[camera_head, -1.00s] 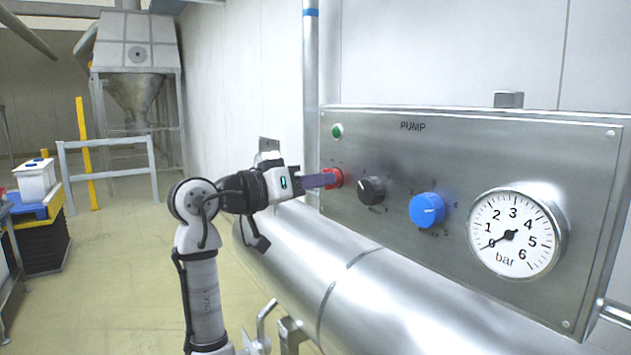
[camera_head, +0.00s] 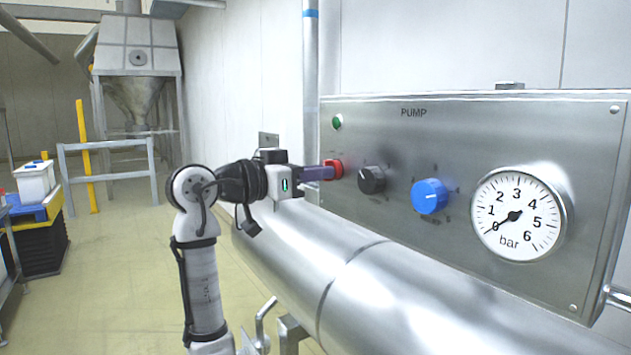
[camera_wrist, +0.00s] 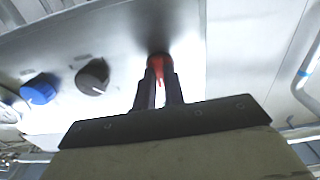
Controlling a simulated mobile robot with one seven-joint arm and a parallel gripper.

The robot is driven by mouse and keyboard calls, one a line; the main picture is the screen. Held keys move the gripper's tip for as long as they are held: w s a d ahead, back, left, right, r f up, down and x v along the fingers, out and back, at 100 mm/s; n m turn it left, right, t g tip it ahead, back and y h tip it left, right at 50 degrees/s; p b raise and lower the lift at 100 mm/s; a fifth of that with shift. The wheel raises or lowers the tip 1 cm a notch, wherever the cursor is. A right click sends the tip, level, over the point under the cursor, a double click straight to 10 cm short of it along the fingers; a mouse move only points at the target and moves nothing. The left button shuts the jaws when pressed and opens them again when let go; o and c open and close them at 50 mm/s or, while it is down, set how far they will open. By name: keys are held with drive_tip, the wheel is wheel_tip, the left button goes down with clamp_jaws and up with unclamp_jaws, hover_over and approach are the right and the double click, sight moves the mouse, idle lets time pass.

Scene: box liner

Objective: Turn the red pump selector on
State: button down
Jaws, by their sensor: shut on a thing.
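The red pump selector (camera_head: 333,168) is the leftmost knob on the steel panel marked PUMP (camera_head: 460,130). My gripper (camera_head: 326,172) reaches it from the left, with its purple-grey fingers shut on the knob. In the wrist view the red selector (camera_wrist: 158,66) sits between the two dark fingertips (camera_wrist: 159,76), which cover part of it. The selector's marks are hidden or too small to read, so its exact setting cannot be told.
A black knob (camera_head: 372,180) and a blue knob (camera_head: 429,196) sit to the right of the red one. A gauge (camera_head: 518,215) reads about 0 bar. A green button or lamp (camera_head: 337,122) is above. A large steel pipe (camera_head: 370,275) runs below the panel.

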drive_tip(key=m+b, duration=0.1)
drive_tip(key=m, duration=0.3)
drive_tip(key=shift+m+b, duration=0.3)
drive_tip(key=shift+b, duration=0.1)
idle(0.4)
drive_tip(key=c, duration=1.5)
unclamp_jaws()
drive_tip(key=b+v, duration=0.4)
drive_tip(key=v, duration=1)
drive_tip(key=shift+w, duration=0.1)
